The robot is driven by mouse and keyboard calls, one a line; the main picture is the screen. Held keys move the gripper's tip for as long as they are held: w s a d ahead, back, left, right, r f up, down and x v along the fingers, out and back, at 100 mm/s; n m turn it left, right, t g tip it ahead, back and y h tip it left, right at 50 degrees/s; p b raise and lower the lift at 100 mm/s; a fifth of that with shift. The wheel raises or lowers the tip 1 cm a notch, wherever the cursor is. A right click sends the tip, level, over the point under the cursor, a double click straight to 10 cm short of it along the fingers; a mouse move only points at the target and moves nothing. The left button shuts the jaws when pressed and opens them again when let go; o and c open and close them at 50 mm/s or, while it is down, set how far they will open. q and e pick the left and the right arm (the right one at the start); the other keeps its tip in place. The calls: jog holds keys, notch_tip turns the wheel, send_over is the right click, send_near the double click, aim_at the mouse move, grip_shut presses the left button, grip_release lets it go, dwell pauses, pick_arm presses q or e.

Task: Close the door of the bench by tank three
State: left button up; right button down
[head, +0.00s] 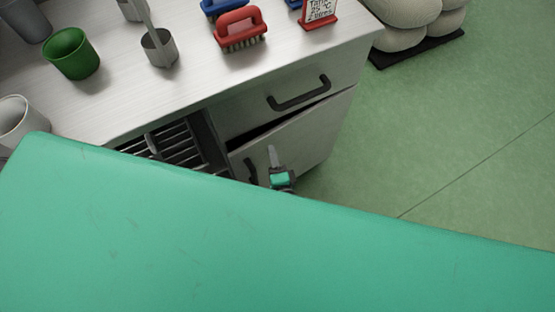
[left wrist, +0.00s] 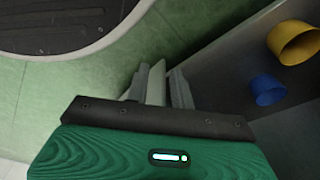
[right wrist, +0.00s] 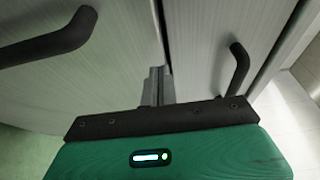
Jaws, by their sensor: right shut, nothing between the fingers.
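The bench door (head: 305,140) is pale grey, below a drawer. A dark wedge along its top edge shows it ajar. Its black handle (head: 251,170) is at its left side. The red-based sign (head: 320,12) on the bench reads "Tank", with its number hard to read. My right gripper (head: 273,157) is in front of the door, right of the handle; its fingers are shut and empty. They also show in the right wrist view (right wrist: 158,85) before pale panels; contact is unclear.
The drawer (head: 260,105) above has a black handle (head: 300,94). A dark slatted rack (head: 185,145) fills the compartment to the left. The bench top (head: 130,108) holds a green cup (head: 71,54), metal cups and brushes (head: 240,30). Sacks (head: 408,30) stand right; green floor (head: 450,130) is clear.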

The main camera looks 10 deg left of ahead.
jog(key=shift+w+a, duration=0.65)
jog(key=shift+a, duration=0.2)
pick_arm(q)
jog(key=shift+w+a+r, duration=0.4)
jog(key=shift+w, duration=0.15)
pick_arm(e)
jog(key=shift+a, duration=0.1)
